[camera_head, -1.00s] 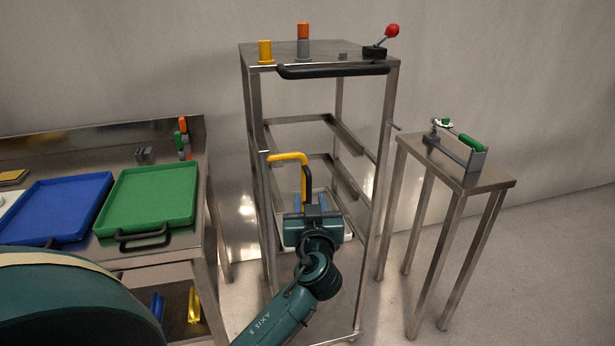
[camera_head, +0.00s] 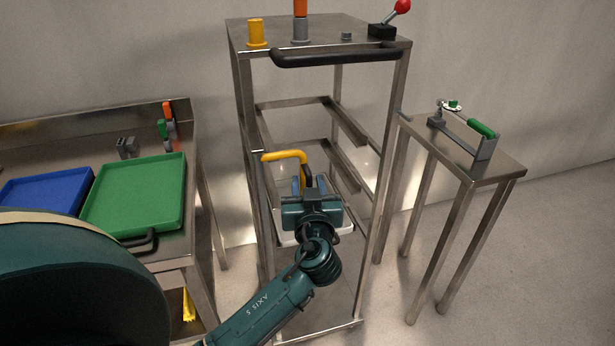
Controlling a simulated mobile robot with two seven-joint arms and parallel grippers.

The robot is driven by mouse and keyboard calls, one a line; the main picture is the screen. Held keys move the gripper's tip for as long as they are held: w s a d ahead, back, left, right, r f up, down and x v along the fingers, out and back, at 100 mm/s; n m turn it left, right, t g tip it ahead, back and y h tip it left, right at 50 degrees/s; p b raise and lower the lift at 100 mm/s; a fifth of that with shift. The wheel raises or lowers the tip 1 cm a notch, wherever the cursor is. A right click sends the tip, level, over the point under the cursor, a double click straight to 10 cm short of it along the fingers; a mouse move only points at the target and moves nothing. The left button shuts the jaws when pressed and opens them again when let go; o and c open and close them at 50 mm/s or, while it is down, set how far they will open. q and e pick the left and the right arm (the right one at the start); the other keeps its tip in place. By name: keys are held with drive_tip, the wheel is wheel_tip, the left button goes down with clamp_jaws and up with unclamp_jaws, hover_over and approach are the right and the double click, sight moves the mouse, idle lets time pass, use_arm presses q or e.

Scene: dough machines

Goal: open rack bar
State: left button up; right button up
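The rack bar (camera_head: 285,156) is a yellow bar with a bent black part. It sits at the left front post of the tall metal rack (camera_head: 242,105) and reaches across part of the rack's open front. My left gripper (camera_head: 308,184) is just below the bar in front of the rack. Its two blue fingers look apart, with the black part of the bar coming down between them. Whether a finger touches the bar cannot be told. The bar's lower end is hidden by the gripper. My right gripper is not in view.
A white tray (camera_head: 286,238) is in the rack behind my gripper. A black handle (camera_head: 335,58) crosses the rack's top front. A left table holds a blue tray (camera_head: 45,190) and a green tray (camera_head: 138,195). A small metal stand (camera_head: 490,168) is at right.

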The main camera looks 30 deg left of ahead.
use_arm(q)
drive_tip(key=shift+w, duration=0.1)
drive_tip(key=shift+c, duration=0.2)
clamp_jaws()
idle(0.4)
